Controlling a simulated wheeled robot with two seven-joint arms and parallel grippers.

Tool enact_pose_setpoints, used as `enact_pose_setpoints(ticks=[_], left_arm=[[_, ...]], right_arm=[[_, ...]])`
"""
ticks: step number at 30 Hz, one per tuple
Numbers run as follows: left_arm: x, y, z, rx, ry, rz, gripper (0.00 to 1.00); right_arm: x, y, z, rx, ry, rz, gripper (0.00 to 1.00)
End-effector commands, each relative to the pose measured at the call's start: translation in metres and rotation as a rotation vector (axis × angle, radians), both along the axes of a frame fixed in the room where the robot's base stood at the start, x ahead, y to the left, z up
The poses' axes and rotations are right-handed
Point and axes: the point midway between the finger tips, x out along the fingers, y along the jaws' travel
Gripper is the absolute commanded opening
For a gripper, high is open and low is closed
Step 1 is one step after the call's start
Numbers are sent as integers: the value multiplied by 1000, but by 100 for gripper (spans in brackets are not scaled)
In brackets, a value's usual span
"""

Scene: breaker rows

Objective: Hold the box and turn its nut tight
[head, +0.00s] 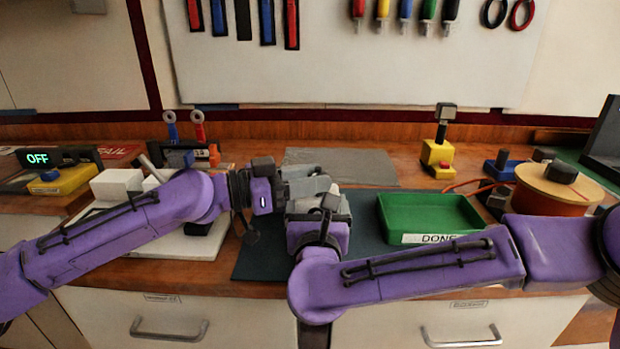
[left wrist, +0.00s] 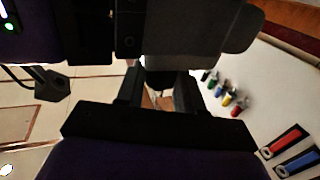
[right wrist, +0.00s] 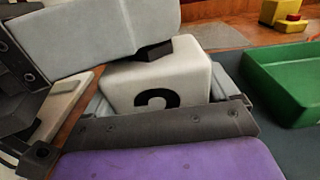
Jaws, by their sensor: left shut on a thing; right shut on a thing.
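A white box (right wrist: 185,83) with a black "2" on its near face sits between the jaws of my right gripper in the right wrist view. My right gripper (head: 320,212) is shut on it, above the dark mat. A small dark nut (right wrist: 154,50) shows at the box's top. My left gripper (head: 312,184) reaches in over the box from the left, shut on the nut at its fingertips. Its grey fingers hide most of the nut and part of the box top. In the left wrist view the grip is dark and hard to read.
A green tray (head: 425,212) labelled DONE stands right of the grippers. A spool (head: 552,190) and a yellow block (head: 437,155) are further right. White blocks on a pale board (head: 205,243) and an OFF display (head: 38,158) are at left. A grey mat (head: 350,165) behind is mostly clear.

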Motion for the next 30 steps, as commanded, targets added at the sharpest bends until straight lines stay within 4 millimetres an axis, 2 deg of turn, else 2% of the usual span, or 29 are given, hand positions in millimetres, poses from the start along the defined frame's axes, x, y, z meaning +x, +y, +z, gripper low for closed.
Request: enact_pose_setpoints(ticks=[8,9,11,12,19,22,30], left_arm=[[1,0,1,-1,-1,1,6],[1,0,1,-1,-1,2,40],[1,0,1,-1,-1,2,60],[1,0,1,-1,-1,2,63],[0,0,1,-1,-1,2,63],[0,0,8,0,-4,2,63],[1,0,67,0,-5,2,63]], right_arm=[[-1,1,0,0,-1,3,38],[-1,1,0,0,-1,3,38],[-1,1,0,0,-1,3,38],[-1,1,1,0,-1,3,38],[0,0,1,1,-1,1,38],[0,0,1,2,-1,0,38],[0,0,1,2,-1,-1,38]])
